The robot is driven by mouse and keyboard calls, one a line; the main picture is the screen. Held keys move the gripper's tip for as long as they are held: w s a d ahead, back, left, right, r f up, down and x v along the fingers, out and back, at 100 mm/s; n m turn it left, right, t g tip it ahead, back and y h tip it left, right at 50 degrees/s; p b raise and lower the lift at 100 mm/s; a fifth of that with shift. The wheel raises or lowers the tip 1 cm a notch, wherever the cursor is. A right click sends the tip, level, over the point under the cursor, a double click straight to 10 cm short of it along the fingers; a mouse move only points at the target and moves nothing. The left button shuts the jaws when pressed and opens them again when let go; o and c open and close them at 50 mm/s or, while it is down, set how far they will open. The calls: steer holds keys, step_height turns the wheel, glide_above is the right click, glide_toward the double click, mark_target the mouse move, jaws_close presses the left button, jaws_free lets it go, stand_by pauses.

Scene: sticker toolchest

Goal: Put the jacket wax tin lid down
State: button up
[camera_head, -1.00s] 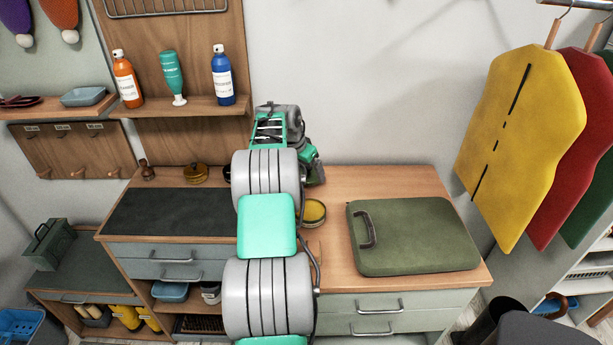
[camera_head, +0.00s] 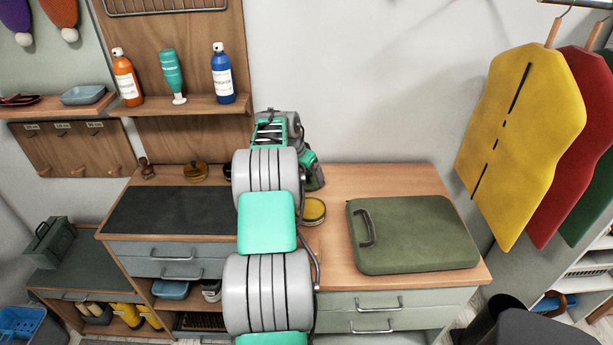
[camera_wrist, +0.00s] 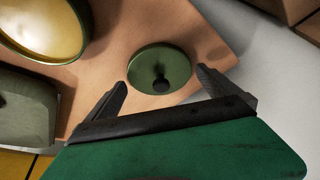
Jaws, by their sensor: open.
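The jacket wax tin lid (camera_wrist: 160,68) is a round green disc with a dark knob on top. In the wrist view it appears to lie flat on the wooden worktop, knob up. My gripper (camera_wrist: 162,78) is open, its two dark fingers apart with the lid in view between and beyond their tips. The open tin (camera_wrist: 45,25), with yellow wax inside, stands to the upper left in the wrist view. In the head view the tin (camera_head: 313,210) is beside my arm; the lid is hidden behind my arm there.
An olive padded case (camera_head: 415,235) with a handle lies on the worktop (camera_head: 370,180) to the right. A dark mat (camera_head: 165,211) covers the left part. A brass-coloured tin (camera_head: 195,172) and a small brush (camera_head: 147,168) stand behind it. Jackets hang at the right.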

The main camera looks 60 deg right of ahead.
steer(key=s+v, duration=0.1)
steer(key=v, duration=1)
steer(key=w+a+r+n+t, duration=0.1)
steer(key=w+a+n, duration=0.25)
steer(key=a, duration=0.65)
steer(key=w+a+r+n+t+y, duration=0.1)
steer(key=w+a+r+n, duration=0.3)
steer(key=a, duration=0.7)
steer(key=w+a+f+n+t, duration=0.1)
steer(key=w+a+n, duration=0.2)
steer(key=w+a, duration=0.5)
steer(key=s+a+f+n+y, duration=0.1)
steer(key=s+a+f+n, duration=0.1)
steer(key=a, duration=0.7)
steer(key=s+a+f+n+y, duration=0.1)
steer(key=s+a+f+n, duration=0.1)
steer(key=s+a+n, duration=0.2)
steer(key=s+a+f+n+y, duration=0.1)
steer(key=s+a+n, duration=0.3)
steer(key=a, duration=1.1)
steer(key=s+f, duration=0.1)
steer(key=s, duration=0.2)
steer(key=shift+s+a+t, duration=0.4)
